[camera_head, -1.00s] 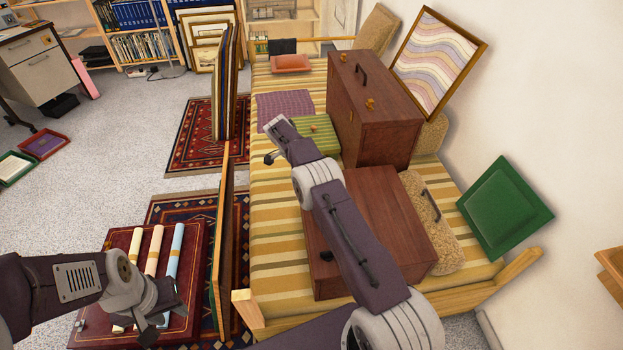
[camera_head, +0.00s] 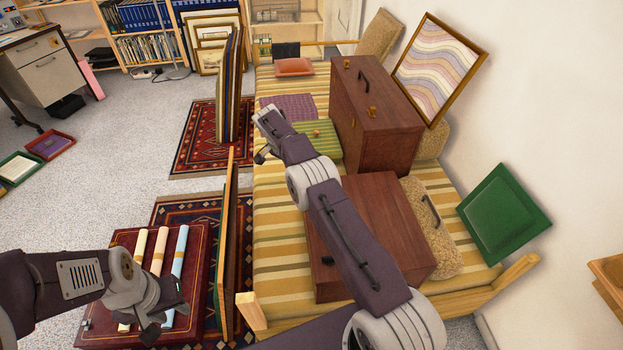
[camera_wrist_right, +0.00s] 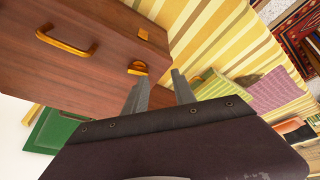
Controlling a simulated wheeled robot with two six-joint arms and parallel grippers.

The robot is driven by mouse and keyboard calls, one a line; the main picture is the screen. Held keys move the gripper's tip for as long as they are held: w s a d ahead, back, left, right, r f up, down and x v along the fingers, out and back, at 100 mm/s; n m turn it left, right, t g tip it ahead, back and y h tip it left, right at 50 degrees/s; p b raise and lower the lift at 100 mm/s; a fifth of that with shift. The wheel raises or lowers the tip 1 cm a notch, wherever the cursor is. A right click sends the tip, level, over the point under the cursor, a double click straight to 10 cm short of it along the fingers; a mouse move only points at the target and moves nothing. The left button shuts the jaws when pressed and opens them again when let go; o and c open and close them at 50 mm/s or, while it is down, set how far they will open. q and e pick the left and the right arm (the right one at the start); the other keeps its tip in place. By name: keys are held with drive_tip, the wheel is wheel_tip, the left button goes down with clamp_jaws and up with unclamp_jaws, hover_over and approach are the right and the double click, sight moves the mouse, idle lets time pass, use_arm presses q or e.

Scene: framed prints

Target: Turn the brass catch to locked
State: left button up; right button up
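The brass catch (camera_wrist_right: 138,68) is a small gold fitting near the edge of the dark red-brown wooden case (camera_wrist_right: 85,75). In the head view, a brass fitting (camera_head: 373,112) shows on top of the upright case (camera_head: 365,130); I cannot tell if it is the same one. My right gripper (camera_wrist_right: 162,92) has its two grey fingers apart, with nothing between them. They are apart from the catch, just below it in the right wrist view. My left gripper (camera_head: 166,320) is low over the maroon folder, its fingers too unclear to judge.
The cases stand on a striped daybed (camera_head: 285,270). A second case (camera_head: 380,230) lies in front of the upright one. Rolled papers (camera_head: 176,270) lie on the maroon folder (camera_head: 190,335). A framed print (camera_head: 440,65) leans at the wall. Grey floor (camera_head: 110,140) is open at left.

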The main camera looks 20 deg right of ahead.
drive_tip(key=a+f+n+y, duration=0.2)
drive_tip(key=a+f+n, duration=0.25)
drive_tip(key=n, duration=0.35)
drive_tip(key=s+d+r+n+t, duration=0.1)
drive_tip(key=s+d, duration=0.1)
drive_tip(key=s+d+r+n+y, duration=0.1)
drive_tip(key=s+d+n, duration=0.1)
drive_tip(key=d, duration=0.1)
drive_tip(key=s+d+r+n+t+y, duration=0.1)
drive_tip(key=s+d, duration=0.1)
drive_tip(key=shift+s+d+r+t, duration=0.2)
drive_tip(key=shift+s+t, duration=0.1)
drive_tip(key=shift+s, duration=0.1)
wheel_tip(320, 180, up, 3)
drive_tip(key=d, duration=0.3)
drive_tip(key=shift+t, duration=0.3)
drive_tip(key=b+x, duration=0.2)
drive_tip(key=x, duration=0.7)
drive_tip(key=shift+s+d+f, duration=0.1)
drive_tip(key=shift+d+f, duration=0.05)
drive_tip(key=shift+f, duration=0.05)
